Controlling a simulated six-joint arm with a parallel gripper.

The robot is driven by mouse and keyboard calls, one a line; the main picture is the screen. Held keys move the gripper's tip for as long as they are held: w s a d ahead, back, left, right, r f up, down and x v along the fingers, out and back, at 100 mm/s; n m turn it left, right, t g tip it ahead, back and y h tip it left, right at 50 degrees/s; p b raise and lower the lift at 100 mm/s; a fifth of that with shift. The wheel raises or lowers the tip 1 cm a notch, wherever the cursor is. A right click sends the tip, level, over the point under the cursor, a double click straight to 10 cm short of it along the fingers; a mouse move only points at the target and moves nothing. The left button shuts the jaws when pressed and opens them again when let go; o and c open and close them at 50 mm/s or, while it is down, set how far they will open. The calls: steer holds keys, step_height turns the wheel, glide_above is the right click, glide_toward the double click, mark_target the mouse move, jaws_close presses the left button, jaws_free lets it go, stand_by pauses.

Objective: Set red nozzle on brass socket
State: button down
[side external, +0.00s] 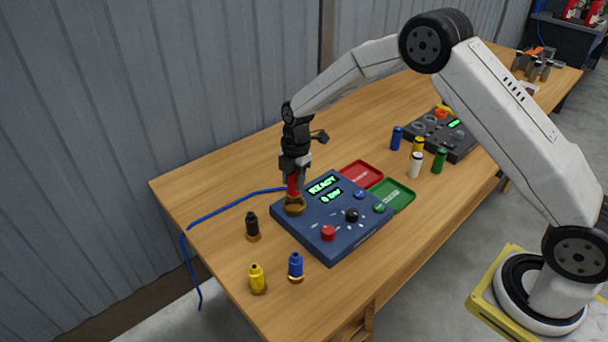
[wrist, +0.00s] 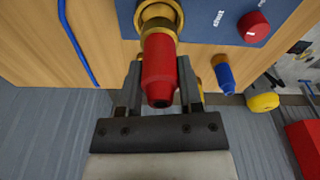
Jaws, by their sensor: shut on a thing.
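My gripper (side external: 294,172) is shut on the red nozzle (side external: 292,187) and holds it roughly upright at the brass socket (side external: 294,207) on the left corner of the blue console (side external: 340,245). In the wrist view the red nozzle (wrist: 160,72) lies between the two fingers of my gripper (wrist: 160,85). Its brass-coloured end overlaps the brass socket (wrist: 144,12) in that view. Whether the nozzle is fully seated or just above the socket I cannot tell. The fingers partly hide the nozzle in the side view.
Black (side external: 252,224), yellow (side external: 257,276) and blue (side external: 296,264) nozzles stand left and in front of the console. Red (side external: 362,173) and green (side external: 400,196) trays lie behind it. More small cylinders and a grey console (side external: 455,140) stand farther right. A blue hose (side external: 235,201) runs left.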

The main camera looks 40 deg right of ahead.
mark_target(294, 189)
steer(key=shift+f, duration=1.05)
steer(key=shift+f, duration=0.6)
stand_by(1.0)
steer(key=c, duration=0.5)
jaws_free()
steer(key=shift+c, duration=0.2)
steer(key=shift+w+d+r, duration=0.1)
steer(key=shift+d+r, duration=0.1)
steer(key=shift+r, duration=1.6)
steer(key=shift+d+r, duration=0.25)
steer(key=shift+r, duration=1.6)
steer(key=shift+w+d+r, duration=0.1)
steer(key=shift+d+r, duration=0.1)
steer(key=shift+r, duration=1.6)
steer(key=shift+s, duration=0.2)
